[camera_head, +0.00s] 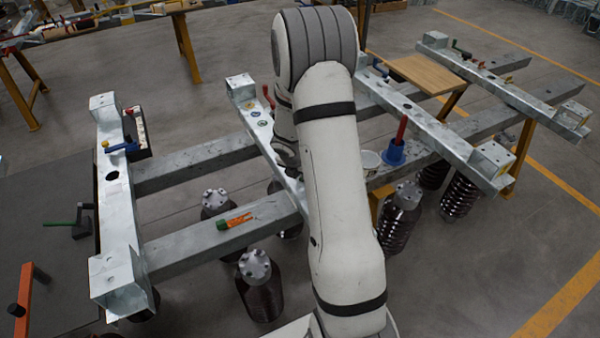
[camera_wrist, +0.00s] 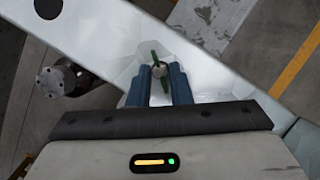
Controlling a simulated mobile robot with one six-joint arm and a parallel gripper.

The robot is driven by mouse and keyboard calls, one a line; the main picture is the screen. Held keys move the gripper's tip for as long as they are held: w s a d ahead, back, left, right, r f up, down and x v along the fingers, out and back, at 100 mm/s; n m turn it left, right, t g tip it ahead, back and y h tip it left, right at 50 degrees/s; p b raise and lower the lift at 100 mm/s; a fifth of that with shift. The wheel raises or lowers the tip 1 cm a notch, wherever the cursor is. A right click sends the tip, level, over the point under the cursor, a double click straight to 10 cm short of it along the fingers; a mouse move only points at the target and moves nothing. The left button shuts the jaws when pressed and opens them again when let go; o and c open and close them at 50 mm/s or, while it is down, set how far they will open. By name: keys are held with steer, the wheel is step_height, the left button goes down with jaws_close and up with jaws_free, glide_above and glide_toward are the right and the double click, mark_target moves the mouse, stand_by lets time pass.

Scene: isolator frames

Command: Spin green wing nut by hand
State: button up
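The green wing nut (camera_wrist: 154,60) sits on a grey stud on the pale metal frame in the wrist view. Its wings run roughly up and down the picture. My gripper (camera_wrist: 160,72) has its two blue fingers on the left and right of the nut, with the stud end between the fingertips. A narrow gap shows between the fingers, and they look open around the nut without a clear grip. In the head view my own arm hides the gripper and the nut.
The galvanized frame (camera_head: 116,215) has crossing beams with gaps between them. A green-and-orange tool (camera_head: 235,221) lies on the near beam. Dark ribbed insulators (camera_head: 400,222) hang below; a silver-ended one (camera_wrist: 66,78) is left.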

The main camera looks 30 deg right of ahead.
steer(key=o, duration=0.4)
steer(key=shift+r, duration=0.1)
steer(key=p+v, duration=0.2)
steer(key=v, duration=0.5)
steer(key=shift+a+r, duration=0.2)
steer(key=shift+r, duration=0.05)
steer(key=s+a+r+m, duration=0.3)
steer(key=s+r+m, duration=0.2)
steer(key=r+m, duration=0.2)
steer(key=s+a+r+m, duration=0.3)
steer(key=s+r+m, duration=0.2)
steer(key=r+m, duration=0.15)
steer(key=s+a+r+m+y, duration=0.1)
steer(key=s+a+r+m, duration=0.1)
steer(key=s+m, duration=0.2)
steer(key=s+a+r+m+y, duration=0.1)
steer(key=s+a+r+m, duration=0.1)
steer(key=s+a+m, duration=0.1)
steer(key=s+a+r+m+y, duration=0.1)
steer(key=s+a+r+m, duration=0.1)
steer(key=s+m, duration=0.3)
steer(key=shift+s+a, duration=0.2)
steer(key=shift+s, duration=0.8)
